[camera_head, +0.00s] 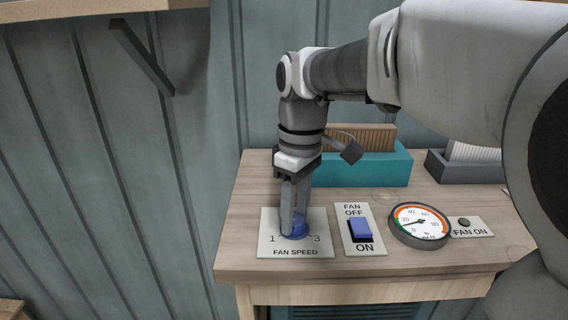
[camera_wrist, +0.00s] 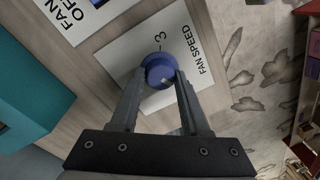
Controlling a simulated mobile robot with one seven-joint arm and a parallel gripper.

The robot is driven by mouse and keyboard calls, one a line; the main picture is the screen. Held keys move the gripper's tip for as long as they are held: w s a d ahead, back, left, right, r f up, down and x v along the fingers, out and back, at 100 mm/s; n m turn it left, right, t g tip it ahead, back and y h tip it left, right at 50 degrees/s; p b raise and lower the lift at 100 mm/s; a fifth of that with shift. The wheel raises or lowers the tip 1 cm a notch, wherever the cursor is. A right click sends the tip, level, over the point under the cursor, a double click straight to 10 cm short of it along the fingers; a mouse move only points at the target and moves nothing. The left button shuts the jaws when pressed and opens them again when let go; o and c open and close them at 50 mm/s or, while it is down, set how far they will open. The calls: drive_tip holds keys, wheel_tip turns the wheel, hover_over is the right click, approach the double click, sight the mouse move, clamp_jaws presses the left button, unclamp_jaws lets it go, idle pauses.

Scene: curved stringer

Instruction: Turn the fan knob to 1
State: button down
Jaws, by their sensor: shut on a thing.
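The blue fan knob (camera_head: 299,231) sits on a white plate (camera_head: 310,246) marked FAN SPEED, with 1 at its left and 3 at its right. My gripper (camera_head: 292,226) points down over the plate and is shut on the knob, one finger on each side. In the wrist view the knob (camera_wrist: 158,66) shows between the tips of my gripper (camera_wrist: 160,78), and the 3 is visible beyond it. A small pale mark shows on the knob's lower part in that view. I cannot tell exactly which number the knob points to.
A fan switch (camera_head: 361,229) with a blue rocker stands right of the plate, then a round gauge (camera_head: 419,224) and a FAN ON lamp (camera_head: 464,223). Behind are a teal box (camera_head: 375,170) and a dark grey box (camera_head: 460,170). The table's front edge is clear.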

idle(0.5)
drive_tip(key=shift+c, duration=1.9)
unclamp_jaws()
wheel_tip(320, 180, up, 17)
drive_tip(key=w+p, duration=0.1)
drive_tip(key=shift+d+r, duration=0.2)
drive_tip(key=shift+d, duration=0.1)
drive_tip(key=m+t+b, duration=0.2)
drive_tip(key=m+t, duration=0.4)
drive_tip(key=m, duration=0.5)
approach(299, 214)
drive_tip(key=s+d+f, duration=0.9)
drive_tip(key=f, duration=0.1)
drive_tip(key=shift+s+d, duration=0.25)
